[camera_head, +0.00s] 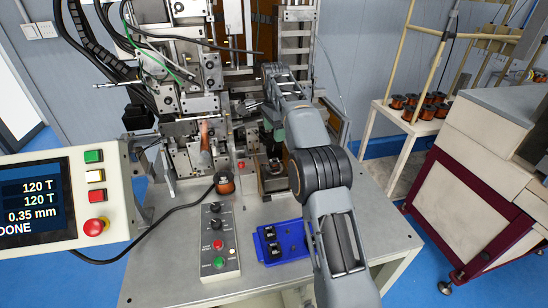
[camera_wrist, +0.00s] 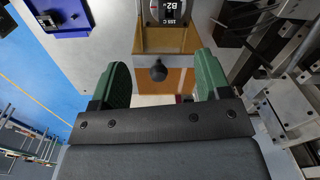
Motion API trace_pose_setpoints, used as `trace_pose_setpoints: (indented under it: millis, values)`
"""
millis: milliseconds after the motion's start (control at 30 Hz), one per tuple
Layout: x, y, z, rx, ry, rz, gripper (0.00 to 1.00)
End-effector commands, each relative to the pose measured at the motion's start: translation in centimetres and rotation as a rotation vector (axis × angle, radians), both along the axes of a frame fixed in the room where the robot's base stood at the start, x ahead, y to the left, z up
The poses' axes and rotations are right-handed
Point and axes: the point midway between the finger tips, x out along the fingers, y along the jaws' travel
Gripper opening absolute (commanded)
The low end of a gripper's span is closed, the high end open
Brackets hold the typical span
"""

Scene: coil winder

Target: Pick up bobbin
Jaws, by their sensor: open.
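Small black bobbin-like parts (camera_head: 270,233) sit in a blue tray (camera_head: 262,256) at the table's front. In the wrist view the blue tray (camera_wrist: 75,33) shows at the top left, cut off by the edge. My gripper (camera_head: 274,132) is at the machine, behind and above the tray. In the wrist view my gripper (camera_wrist: 163,80) has its green fingers wide apart, on either side of a dark round knob (camera_wrist: 158,71) in front of a brown block. I cannot tell whether the knob belongs to a bobbin. The fingers do not visibly touch it.
A copper-coloured spool (camera_head: 225,184) stands left of my arm. A button box (camera_head: 217,240) lies on the table. The winder (camera_head: 190,75) rises close behind. A display panel (camera_head: 60,195) reads DONE. Copper spools (camera_head: 425,108) stand on a side rack at right.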

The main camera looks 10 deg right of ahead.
Motion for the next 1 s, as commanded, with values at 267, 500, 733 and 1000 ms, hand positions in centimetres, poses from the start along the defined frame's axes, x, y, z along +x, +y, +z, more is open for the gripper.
trace_pose_setpoints:
  millis: [267,500,733,1000]
  values:
    - [1.9,-0.1,-0.7,0.002,0.031,-0.163,0.7]
    - [2.1,-0.1,-4.4,0.002,0.039,-0.194,0.7]
    - [2.1,-0.1,-7.7,0.002,0.038,-0.193,0.7]
    - [2.1,0.0,-9.5,0.002,0.035,-0.192,0.7]
